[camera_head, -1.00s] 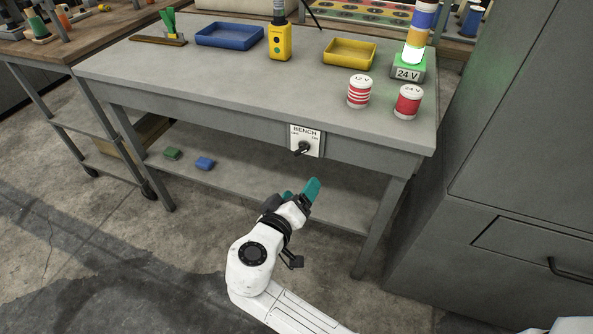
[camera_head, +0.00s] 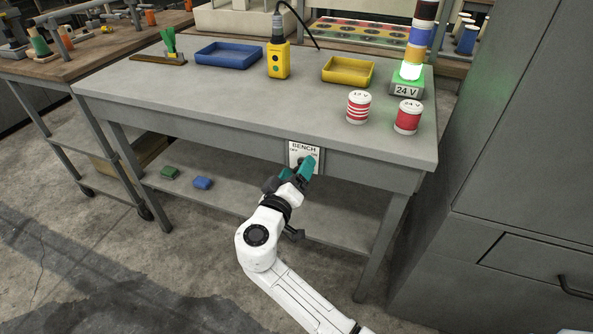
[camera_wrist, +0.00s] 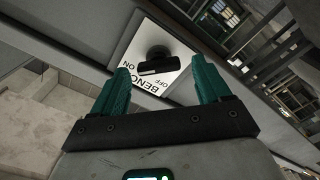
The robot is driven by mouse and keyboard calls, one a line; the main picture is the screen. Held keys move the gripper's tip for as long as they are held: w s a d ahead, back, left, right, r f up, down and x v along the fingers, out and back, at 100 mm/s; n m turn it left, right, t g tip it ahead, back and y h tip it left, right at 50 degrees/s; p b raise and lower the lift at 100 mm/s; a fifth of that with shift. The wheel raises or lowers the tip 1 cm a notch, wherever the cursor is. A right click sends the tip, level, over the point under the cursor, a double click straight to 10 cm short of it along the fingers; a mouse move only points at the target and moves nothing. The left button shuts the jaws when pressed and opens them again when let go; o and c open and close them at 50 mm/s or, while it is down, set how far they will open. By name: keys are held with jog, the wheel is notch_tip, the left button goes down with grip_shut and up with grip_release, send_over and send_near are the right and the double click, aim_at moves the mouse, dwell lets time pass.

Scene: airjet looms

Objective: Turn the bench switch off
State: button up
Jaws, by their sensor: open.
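The bench switch is a black rotary knob (camera_wrist: 158,62) on a white plate (camera_head: 298,149) lettered BENCH, with OFF and ON marks, on the front apron of the grey bench. In the wrist view the plate (camera_wrist: 135,62) shows between and beyond the fingers, and the knob's bar lies across the picture. I cannot tell for certain which mark it points to. My gripper (camera_head: 301,170) has teal fingers and is in front of the plate, hiding most of the knob in the head view. In the wrist view my gripper (camera_wrist: 163,85) is open, its fingertips on either side of the knob, apparently short of it.
The grey bench top (camera_head: 230,95) carries a blue tray (camera_head: 229,54), a yellow pendant box (camera_head: 278,60), a yellow tray (camera_head: 347,71), two red-and-white cans and a lit stack light (camera_head: 413,72) marked 24 V. A lower shelf (camera_head: 235,200) sits below. A grey cabinet (camera_head: 520,130) stands right.

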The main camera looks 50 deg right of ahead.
jog(key=shift+w+d, duration=0.1)
jog(key=shift+d, duration=0.25)
jog(key=shift+c, duration=0.2)
jog(key=c, duration=1)
